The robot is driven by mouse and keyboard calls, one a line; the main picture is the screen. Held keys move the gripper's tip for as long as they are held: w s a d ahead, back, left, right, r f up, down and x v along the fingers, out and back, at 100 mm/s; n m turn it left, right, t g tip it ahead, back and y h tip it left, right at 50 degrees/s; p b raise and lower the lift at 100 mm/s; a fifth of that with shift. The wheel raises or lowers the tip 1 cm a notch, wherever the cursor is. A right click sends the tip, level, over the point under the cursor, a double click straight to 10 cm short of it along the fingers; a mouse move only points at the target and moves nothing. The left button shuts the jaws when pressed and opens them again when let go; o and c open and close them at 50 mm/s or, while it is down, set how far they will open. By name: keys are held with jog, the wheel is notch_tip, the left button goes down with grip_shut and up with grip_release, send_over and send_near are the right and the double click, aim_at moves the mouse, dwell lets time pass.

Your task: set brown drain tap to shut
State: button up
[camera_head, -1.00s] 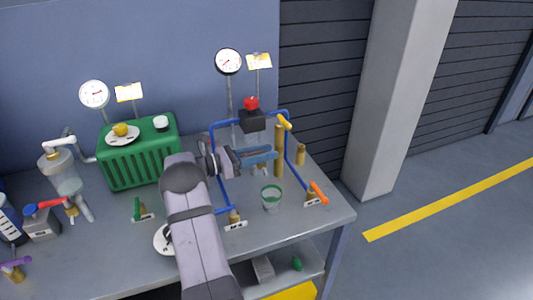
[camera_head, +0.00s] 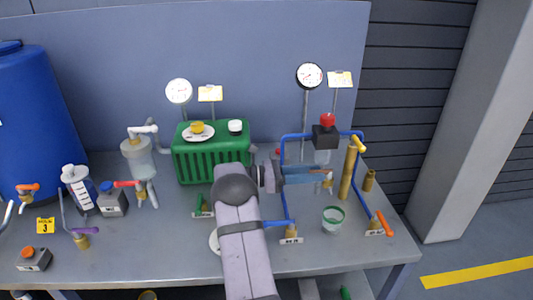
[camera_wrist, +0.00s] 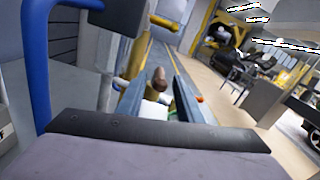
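My gripper (camera_head: 328,174) reaches into the blue pipe frame (camera_head: 284,175) at the bench's right side, its fingers pointing right. In the wrist view the two blue-grey fingers (camera_wrist: 160,92) stand apart. A brown rounded handle end (camera_wrist: 159,78), which looks like the brown drain tap, shows in the gap between them. I cannot tell whether either finger touches it. In the head view a small tan fitting (camera_head: 328,184) shows at the fingertips. The fingers hide much of the tap, so its setting cannot be read.
A brass column with a yellow handle (camera_head: 358,146) stands right of the fingers. An orange-handled tap (camera_head: 384,224) and a green-rimmed cup (camera_head: 333,219) are in front. A black box with a red cap (camera_head: 326,137) sits above. The green radiator (camera_head: 212,165) is to the left.

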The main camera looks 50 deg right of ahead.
jog(key=shift+w+a+t, duration=0.25)
jog(key=shift+a+t, duration=0.05)
jog(key=w+a+f+m+t+y+p, duration=0.25)
jog(key=a+t+y, duration=0.2)
jog(key=a, duration=1.35)
jog(key=w+a+f+m+t+y+p, duration=0.1)
jog(key=a+m+t+y+p, duration=0.35)
jog(key=a, duration=1.35)
jog(key=s+a+m+t+y, duration=0.1)
jog(key=s+a+m, duration=0.1)
jog(key=a, duration=0.4)
jog(key=s+a+f+m+t+y, duration=0.1)
jog(key=s+a+m+t+y, duration=0.1)
jog(key=a, duration=0.5)
jog(key=shift+s+a+f+y, duration=0.2)
jog(key=shift+s+a+y, duration=0.1)
jog(key=shift+s, duration=0.6)
notch_tip(320, 180, down, 31)
jog(key=b, duration=3.1)
